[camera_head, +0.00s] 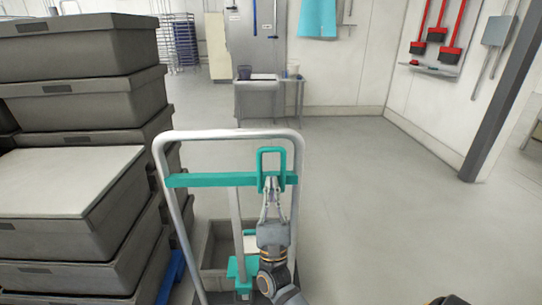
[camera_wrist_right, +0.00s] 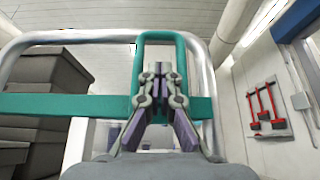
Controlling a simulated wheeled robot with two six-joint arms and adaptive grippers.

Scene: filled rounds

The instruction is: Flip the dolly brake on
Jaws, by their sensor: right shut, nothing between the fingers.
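The dolly's grey tubular handle (camera_head: 225,135) stands upright in front of me, with a teal crossbar (camera_head: 215,180) across it. A teal loop-shaped lever (camera_head: 271,152) stands up from the crossbar's right part; it also shows in the right wrist view (camera_wrist_right: 140,62). I take it for the brake lever. My right gripper (camera_head: 270,184) is shut and empty, its fingertips (camera_wrist_right: 158,70) in front of the loop's lower part. Whether they touch it I cannot tell. My left gripper is not in view.
Stacked grey crates (camera_head: 75,100) fill the left side. An open grey crate (camera_head: 214,250) sits low behind the handle. A small table (camera_head: 258,84) stands at the back wall. Red tools (camera_head: 450,55) hang at right. The floor (camera_head: 390,220) to the right is clear.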

